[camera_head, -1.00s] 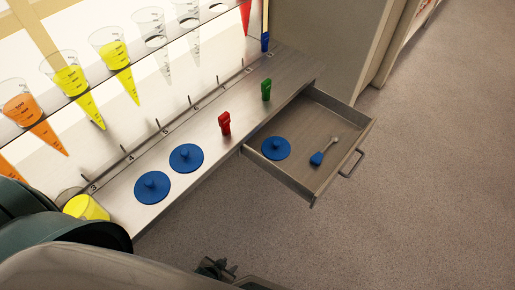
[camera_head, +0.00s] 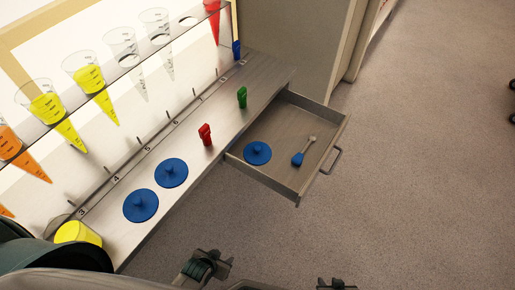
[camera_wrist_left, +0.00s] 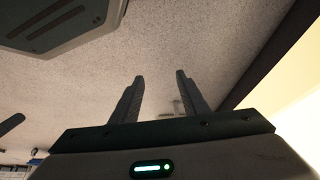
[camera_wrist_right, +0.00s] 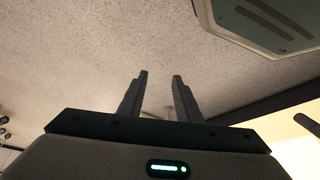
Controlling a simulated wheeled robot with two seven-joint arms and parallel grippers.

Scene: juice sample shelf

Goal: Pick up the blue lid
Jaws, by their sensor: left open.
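Three round blue lids with knobs show in the head view. One blue lid (camera_head: 257,153) lies in the open drawer (camera_head: 325,150), and two lie on the metal shelf: a nearer one (camera_head: 140,206) and a farther one (camera_head: 171,173). My left gripper (camera_head: 207,266) is at the bottom of the head view, apart from all the lids. In the left wrist view its two fingers (camera_wrist_left: 160,95) are spread with nothing between them. My right gripper (camera_head: 337,284) barely enters at the bottom edge. In the right wrist view its fingers (camera_wrist_right: 160,95) are apart and empty.
A blue-tipped spoon-like tool (camera_head: 303,153) lies in the drawer. Several cones stand in a rack behind. The floor (camera_head: 400,200) right of the drawer is clear.

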